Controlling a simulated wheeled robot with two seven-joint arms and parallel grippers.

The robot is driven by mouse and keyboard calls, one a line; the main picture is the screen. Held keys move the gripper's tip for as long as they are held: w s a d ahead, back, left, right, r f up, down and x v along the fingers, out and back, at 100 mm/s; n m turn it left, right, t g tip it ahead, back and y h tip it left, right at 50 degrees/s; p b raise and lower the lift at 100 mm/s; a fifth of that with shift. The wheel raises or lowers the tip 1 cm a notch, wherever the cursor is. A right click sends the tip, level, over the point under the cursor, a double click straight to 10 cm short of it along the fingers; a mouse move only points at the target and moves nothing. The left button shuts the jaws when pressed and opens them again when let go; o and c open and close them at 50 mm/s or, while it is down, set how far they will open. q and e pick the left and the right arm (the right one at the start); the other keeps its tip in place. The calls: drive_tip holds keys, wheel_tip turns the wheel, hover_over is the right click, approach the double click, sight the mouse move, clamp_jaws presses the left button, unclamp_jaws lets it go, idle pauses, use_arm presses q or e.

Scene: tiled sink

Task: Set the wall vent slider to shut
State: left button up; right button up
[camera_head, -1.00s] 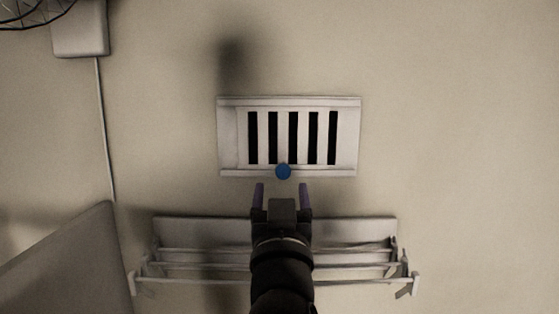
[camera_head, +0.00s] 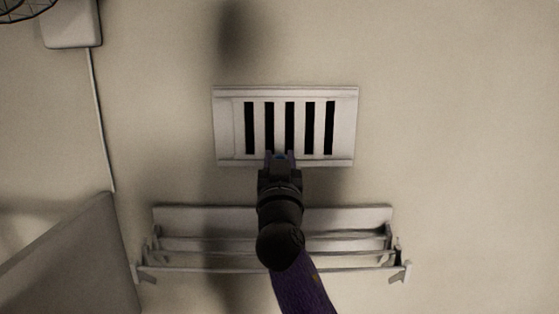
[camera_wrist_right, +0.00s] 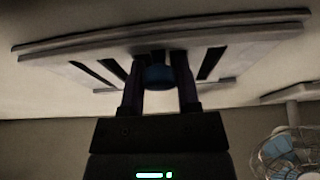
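The wall vent (camera_head: 225,130) is a pale plate with several dark slots showing between white bars. Its small blue knob (camera_head: 280,157) sits at the lower edge, left of the plate's middle. My right gripper (camera_head: 280,158) reaches up from below, with one purple finger on each side of the knob. In the right wrist view the blue knob (camera_wrist_right: 158,76) lies between the two fingers (camera_wrist_right: 159,85), which appear shut on it. The gripper partly hides the knob in the head view. My left gripper is not in view.
A white wall rack (camera_head: 345,214) with rails is below the vent, behind my right arm. A pale box (camera_head: 71,24) with a cord is at the upper left. A wire fan (camera_wrist_right: 285,152) shows in the right wrist view. The wall right of the vent is clear.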

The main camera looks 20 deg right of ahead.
clamp_jaws()
idle(1.0)
